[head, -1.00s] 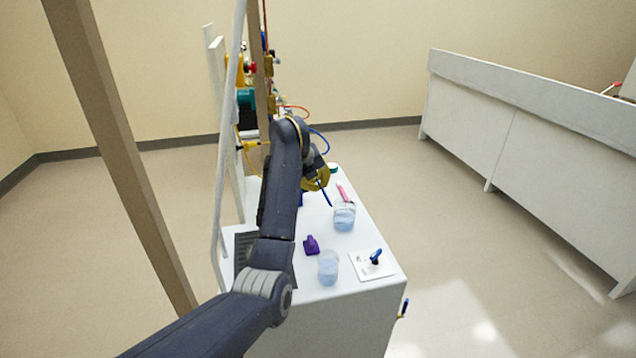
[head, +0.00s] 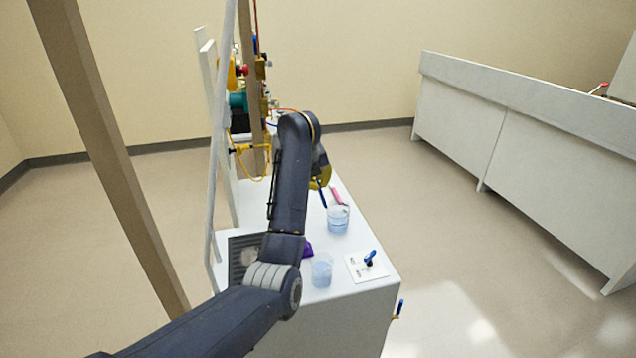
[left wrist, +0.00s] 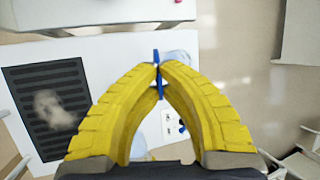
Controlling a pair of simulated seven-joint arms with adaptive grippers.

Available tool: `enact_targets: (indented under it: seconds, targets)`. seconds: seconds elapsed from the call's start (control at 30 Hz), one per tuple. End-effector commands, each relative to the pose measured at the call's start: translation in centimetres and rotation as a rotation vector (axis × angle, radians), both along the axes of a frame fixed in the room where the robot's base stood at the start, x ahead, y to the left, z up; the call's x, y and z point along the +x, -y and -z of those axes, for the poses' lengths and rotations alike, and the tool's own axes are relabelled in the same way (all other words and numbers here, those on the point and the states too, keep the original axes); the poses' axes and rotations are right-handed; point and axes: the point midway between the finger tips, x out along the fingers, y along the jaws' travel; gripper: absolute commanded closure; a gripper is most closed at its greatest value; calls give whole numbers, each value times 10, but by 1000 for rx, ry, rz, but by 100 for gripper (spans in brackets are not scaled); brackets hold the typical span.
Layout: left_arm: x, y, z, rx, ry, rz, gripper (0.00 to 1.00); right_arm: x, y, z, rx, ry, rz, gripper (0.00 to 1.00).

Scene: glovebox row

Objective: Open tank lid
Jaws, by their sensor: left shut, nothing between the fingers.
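My left gripper (head: 321,180) is over the far part of the white bench top (head: 352,286). Its yellow fingers meet at the tips in the left wrist view (left wrist: 159,68) and it is shut and empty. A thin blue piece (head: 323,198) shows just below the fingertips in the head view. In the left wrist view, blue also shows behind the tips; I cannot tell whether it touches them. I cannot make out a tank or its lid; my arm hides part of the bench. My right gripper is not in view.
Two clear beakers with bluish liquid, one far (head: 338,220) and one near (head: 321,271), stand on the bench. A white plate with a blue handle (head: 368,258), a pink item (head: 338,197) and a dark grille (left wrist: 48,108) are close by. A grey upright (head: 222,130) edges the left side.

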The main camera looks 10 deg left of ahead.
Motion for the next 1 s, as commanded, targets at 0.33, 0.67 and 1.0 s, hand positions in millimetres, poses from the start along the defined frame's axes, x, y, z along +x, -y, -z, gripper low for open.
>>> enact_targets:
  seconds: [0.33,0.67,1.0]
  targets:
    - [0,1,-1,-2,1,0,74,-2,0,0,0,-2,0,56]
    - [-4,-1,-10,0,2,0,74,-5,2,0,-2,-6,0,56]
    - [-26,-5,-50,1,4,-2,74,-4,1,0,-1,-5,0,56]
